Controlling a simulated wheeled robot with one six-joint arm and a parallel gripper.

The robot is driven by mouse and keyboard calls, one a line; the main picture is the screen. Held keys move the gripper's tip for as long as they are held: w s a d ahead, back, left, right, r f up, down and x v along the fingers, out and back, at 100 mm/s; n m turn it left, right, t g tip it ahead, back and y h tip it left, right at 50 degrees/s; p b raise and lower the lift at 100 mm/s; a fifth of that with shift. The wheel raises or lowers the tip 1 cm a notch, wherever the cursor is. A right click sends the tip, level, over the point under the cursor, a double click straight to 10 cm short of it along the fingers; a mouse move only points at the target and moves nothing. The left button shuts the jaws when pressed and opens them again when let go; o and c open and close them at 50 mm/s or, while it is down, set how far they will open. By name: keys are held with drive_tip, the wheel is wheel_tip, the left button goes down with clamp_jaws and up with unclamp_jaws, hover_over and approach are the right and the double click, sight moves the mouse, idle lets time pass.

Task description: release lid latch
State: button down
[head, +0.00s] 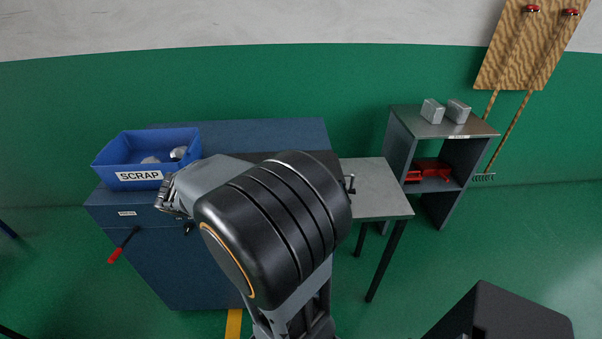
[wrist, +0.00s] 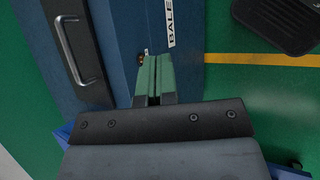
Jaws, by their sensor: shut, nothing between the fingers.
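My gripper (wrist: 154,60) shows in the wrist view with its two green fingers together and nothing between them. Its tips are over the blue front of a cabinet (wrist: 118,30). A small metal and orange-brown fitting (wrist: 142,56) shows right by the fingertips, partly covered by them; it may be the latch, but I cannot tell whether it is touched. A dark lid-like panel with a grey bar handle (wrist: 80,50) lies to the left. In the head view the blue cabinet (head: 190,275) stands behind my arm, which hides much of its top and front, and the fingers cannot be made out.
A blue SCRAP bin (head: 112,162) stands on the cabinet's left top. A red-handled lever (head: 116,254) sticks out at the front left. A grey side table (head: 385,200) and a shelf unit (head: 405,140) stand to the right.

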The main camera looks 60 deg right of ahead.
drive_tip(key=w+d+f+n+g+h, duration=0.1)
drive_tip(key=w+d+n+g+h, duration=0.2)
drive_tip(key=d, duration=1.1)
drive_tip(key=n+h, duration=0.3)
drive_tip(key=n, duration=0.1)
drive_tip(key=shift+f, duration=0.35)
drive_tip(key=x, duration=0.4)
drive_tip(key=p+x, duration=0.1)
drive_tip(key=x, duration=0.3)
drive_tip(key=r+p+x, duration=0.1)
drive_tip(key=x, duration=0.3)
drive_tip(key=shift+s+d, duration=0.15)
drive_tip(key=shift+d, duration=0.15)
drive_tip(key=shift+s+d+p, duration=0.25)
drive_tip(key=shift+d+p, duration=0.05)
drive_tip(key=shift+d, duration=0.45)
